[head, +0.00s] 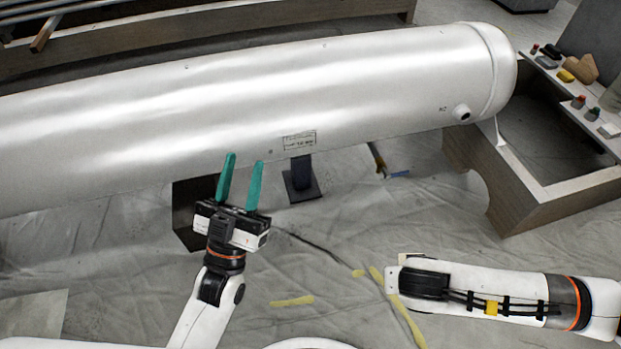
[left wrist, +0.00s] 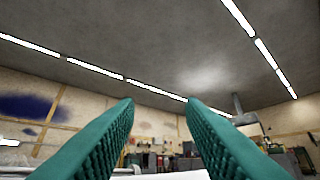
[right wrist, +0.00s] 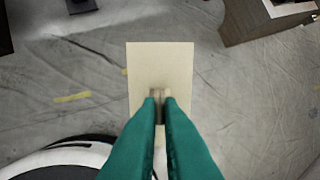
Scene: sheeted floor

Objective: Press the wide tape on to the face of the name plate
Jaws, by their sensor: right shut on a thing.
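The name plate (head: 299,141) is a small marked rectangle on the lower side of the big silver tank (head: 330,90). Its face is uncovered. My left gripper (head: 241,158) is open and empty, fingers pointing up, in front of the tank and left of the plate; its teal fingers stand apart in the left wrist view (left wrist: 160,102). My right gripper (right wrist: 161,96) is shut on a flat beige rectangle, seemingly the wide tape (right wrist: 160,62), held above the floor. In the head view my right forearm hides its fingers; only a pale edge shows.
A wooden cradle (head: 540,190) supports the tank's right end. A bench with small items (head: 566,75) stands at far right. A dark stand (head: 301,180) is below the plate. Yellow strips (head: 292,301) lie on the sheeted floor. The space between plate and right arm looks clear.

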